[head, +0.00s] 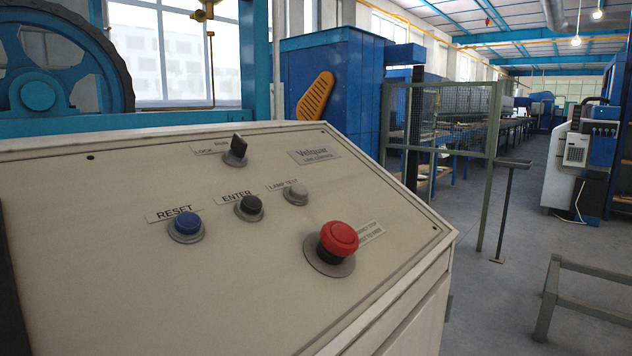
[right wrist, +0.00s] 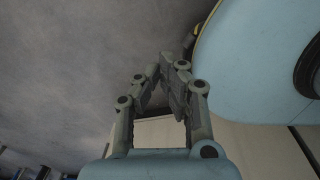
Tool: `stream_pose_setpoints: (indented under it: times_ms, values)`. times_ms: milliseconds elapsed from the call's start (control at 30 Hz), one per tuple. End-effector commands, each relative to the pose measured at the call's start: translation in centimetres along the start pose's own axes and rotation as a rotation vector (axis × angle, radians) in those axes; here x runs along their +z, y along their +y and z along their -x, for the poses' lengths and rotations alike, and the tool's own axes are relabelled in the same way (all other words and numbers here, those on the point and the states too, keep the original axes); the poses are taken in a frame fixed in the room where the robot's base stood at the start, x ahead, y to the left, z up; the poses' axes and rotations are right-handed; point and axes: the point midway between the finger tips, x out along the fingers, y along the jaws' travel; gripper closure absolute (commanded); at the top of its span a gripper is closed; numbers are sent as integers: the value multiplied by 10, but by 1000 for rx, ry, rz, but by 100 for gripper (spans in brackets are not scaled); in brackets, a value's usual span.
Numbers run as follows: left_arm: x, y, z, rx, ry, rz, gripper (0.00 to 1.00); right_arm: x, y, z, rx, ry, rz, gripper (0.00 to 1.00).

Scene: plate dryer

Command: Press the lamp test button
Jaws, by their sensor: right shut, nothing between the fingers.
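The lamp test button (head: 296,193) is a small light grey button on the sloped beige control panel (head: 110,270) in the head view. Its LAMP TEST label (head: 284,185) is just behind it, partly covered by it. It sits right of the black ENTER button (head: 250,206) and above and left of the red emergency stop (head: 339,238). Neither gripper shows in the head view. My right gripper (right wrist: 168,68) shows in the right wrist view, with its fingers together and nothing between them. The button does not show in the right wrist view.
A blue RESET button (head: 186,222) and a black RUN/LOCK selector (head: 236,150) are on the same panel. A mesh fence (head: 450,120) and a low metal frame (head: 590,271) stand to the right. Grey floor (head: 490,310) is open beside the panel.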

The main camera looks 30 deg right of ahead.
Motion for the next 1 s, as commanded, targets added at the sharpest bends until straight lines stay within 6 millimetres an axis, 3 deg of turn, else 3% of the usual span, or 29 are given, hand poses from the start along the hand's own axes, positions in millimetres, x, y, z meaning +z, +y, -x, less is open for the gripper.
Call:
stream_pose_setpoints:
  times_ms: [300, 467, 667, 800, 1000]
  values:
    - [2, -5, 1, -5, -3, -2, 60, -2, -5, 1, -6, 3, -3, 100]
    - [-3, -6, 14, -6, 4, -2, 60, -29, 0, 18, -1, 35, 0, 100]
    - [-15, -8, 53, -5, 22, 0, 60, -107, 9, 79, 3, 123, 6, 100]
    - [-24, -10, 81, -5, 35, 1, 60, -164, 15, 134, 5, 186, 12, 100]
    - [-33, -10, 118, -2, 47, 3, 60, -232, 19, 223, 5, 271, 25, 100]
